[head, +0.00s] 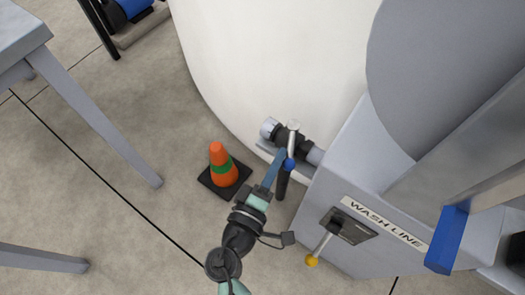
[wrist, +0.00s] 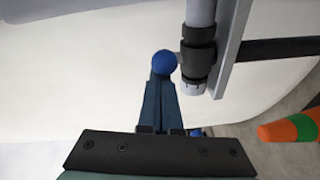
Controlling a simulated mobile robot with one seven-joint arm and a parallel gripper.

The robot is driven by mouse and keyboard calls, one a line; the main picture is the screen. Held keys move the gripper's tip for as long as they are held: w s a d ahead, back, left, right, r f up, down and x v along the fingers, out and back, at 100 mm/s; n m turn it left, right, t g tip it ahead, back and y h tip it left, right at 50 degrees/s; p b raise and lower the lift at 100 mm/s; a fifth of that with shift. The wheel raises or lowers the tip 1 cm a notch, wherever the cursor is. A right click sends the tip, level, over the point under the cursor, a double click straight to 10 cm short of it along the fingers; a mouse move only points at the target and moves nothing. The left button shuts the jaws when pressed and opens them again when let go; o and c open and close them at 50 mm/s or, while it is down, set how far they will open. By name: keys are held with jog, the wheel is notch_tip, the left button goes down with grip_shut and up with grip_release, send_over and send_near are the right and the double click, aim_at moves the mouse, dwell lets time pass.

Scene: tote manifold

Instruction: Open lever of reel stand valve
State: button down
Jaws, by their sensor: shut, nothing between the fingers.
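A black valve (head: 302,142) sits on a grey pipe at the foot of the white tank. Its pale lever (head: 292,143) lies across the pipe and ends in a blue ball knob (head: 289,164). The valve body also shows in the wrist view (wrist: 199,60), with the blue knob (wrist: 164,63) left of it. My gripper (head: 282,156) is shut and empty, its tips right at the blue knob. It also shows in the wrist view (wrist: 160,82), where the knob is just beyond the tips. I cannot tell whether they touch.
A grey stand labelled WASH LINE (head: 385,222) is at right, with a second lever with a yellow knob (head: 311,261) and a large grey disc (head: 450,70) above. An orange cone (head: 223,167) stands left of my gripper. A grey table (head: 95,110) is further left.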

aim_at(292, 169)
jog(key=d, duration=0.1)
jog(key=s+d, duration=0.1)
jog(key=d, duration=0.1)
jog(key=shift+d+f+b, duration=0.1)
jog(key=shift+b, duration=0.3)
jog(key=shift+w+d+b, duration=0.1)
jog(key=shift+d+b, duration=0.4)
jog(key=shift+d, duration=1.2)
